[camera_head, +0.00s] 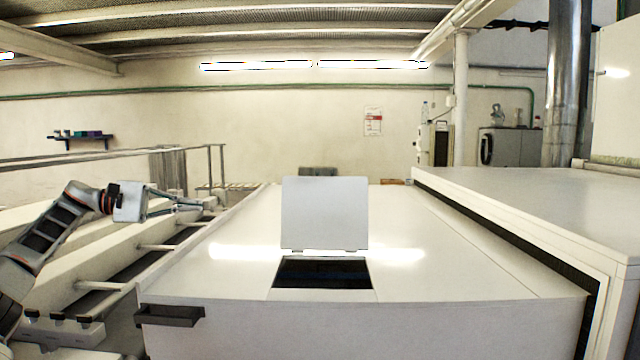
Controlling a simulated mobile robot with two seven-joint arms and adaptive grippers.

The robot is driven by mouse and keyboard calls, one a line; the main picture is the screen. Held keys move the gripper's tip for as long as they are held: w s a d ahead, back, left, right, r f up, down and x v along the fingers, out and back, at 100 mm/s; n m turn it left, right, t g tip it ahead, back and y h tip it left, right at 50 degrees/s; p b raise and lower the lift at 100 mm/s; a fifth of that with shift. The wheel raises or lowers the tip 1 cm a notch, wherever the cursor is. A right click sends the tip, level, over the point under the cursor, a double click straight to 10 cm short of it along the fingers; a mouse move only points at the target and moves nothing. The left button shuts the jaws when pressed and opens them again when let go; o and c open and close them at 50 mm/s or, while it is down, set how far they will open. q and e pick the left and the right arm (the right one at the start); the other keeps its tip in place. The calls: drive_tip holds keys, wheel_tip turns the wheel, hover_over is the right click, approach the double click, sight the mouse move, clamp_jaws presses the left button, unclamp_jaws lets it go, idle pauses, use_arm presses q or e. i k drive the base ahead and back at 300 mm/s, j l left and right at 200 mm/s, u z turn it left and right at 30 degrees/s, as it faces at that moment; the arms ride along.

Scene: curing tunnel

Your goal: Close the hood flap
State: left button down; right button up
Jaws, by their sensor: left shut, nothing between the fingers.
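The hood flap (325,213) is a light grey square panel standing upright on the white hood top (430,265). It is raised along the back edge of a dark rectangular opening (322,273), which is uncovered. My left gripper (198,207) is to the left of the flap, beyond the hood's left edge, with its fingers pointing right. It is shut and empty, and well apart from the flap. My right gripper does not show.
A dark handle or bracket (170,315) sticks out at the hood's front left corner. A higher white housing (540,200) stands along the right side. Metal rails (110,157) run along the left. The hood top around the flap is clear.

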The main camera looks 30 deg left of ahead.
sight(319, 213)
drive_tip(key=i, duration=1.05)
